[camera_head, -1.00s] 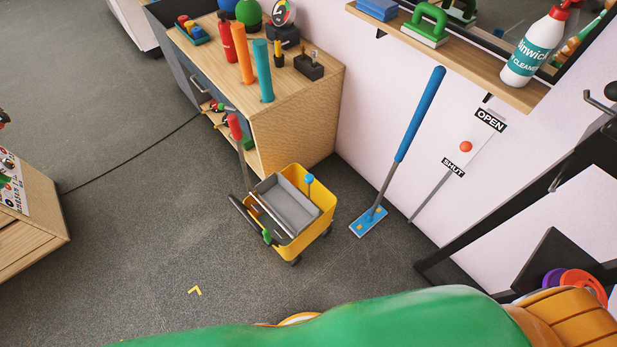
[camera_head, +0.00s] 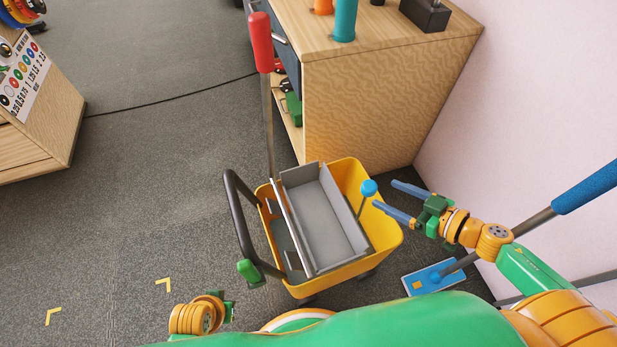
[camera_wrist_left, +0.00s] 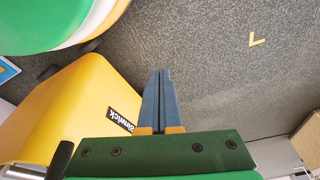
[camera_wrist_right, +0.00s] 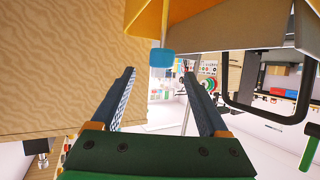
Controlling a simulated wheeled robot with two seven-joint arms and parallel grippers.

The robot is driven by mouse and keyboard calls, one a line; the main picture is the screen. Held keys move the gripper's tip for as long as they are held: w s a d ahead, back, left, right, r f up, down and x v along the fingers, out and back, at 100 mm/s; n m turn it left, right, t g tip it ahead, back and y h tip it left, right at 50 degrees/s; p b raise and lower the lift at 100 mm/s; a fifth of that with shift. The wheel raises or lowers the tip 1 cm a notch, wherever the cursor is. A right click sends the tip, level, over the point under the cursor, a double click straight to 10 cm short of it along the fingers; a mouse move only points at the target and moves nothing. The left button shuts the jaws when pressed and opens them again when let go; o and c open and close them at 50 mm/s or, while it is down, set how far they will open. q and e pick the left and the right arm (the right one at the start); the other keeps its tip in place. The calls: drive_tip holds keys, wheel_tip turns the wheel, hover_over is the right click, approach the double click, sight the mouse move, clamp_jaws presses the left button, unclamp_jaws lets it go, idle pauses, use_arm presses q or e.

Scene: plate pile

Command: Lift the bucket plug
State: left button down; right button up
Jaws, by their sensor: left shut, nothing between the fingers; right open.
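The yellow bucket (camera_head: 385,240) stands on the floor with a grey wringer tray (camera_head: 325,215) in it. The plug's blue knob (camera_head: 369,187) sits on a thin rod at the bucket's right side. The rod's lower end is hidden. My right gripper (camera_head: 384,194) is open, its fingertips just right of the knob. In the right wrist view, the knob (camera_wrist_right: 162,57) appears between and slightly beyond the fingertips; I cannot tell whether they touch it. My left gripper (camera_wrist_left: 158,72) is shut and empty, low beside the bucket (camera_wrist_left: 75,110) in the left wrist view.
Open floor (camera_head: 150,190) is at left.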

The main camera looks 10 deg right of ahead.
sight(372, 187)
drive_tip(key=shift+a+r, duration=0.15)
drive_tip(key=shift+a, duration=0.05)
drive_tip(key=b+x, duration=0.2)
drive_tip(key=x, duration=0.3)
drive_tip(key=shift+w+a+f+b, duration=0.2)
drive_tip(key=shift+w+b, duration=0.1)
drive_tip(key=shift+w+a, duration=0.15)
drive_tip(key=shift+w, duration=0.1)
use_arm(q)
drive_tip(key=w+v, duration=0.1)
drive_tip(key=v, duration=0.6)
drive_tip(key=shift+w+t, duration=0.3)
drive_tip(key=shift+w, duration=0.05)
use_arm(e)
clamp_jaws()
use_arm(q)
drive_tip(key=shift+d+r, duration=0.1)
drive_tip(key=shift+r, duration=0.05)
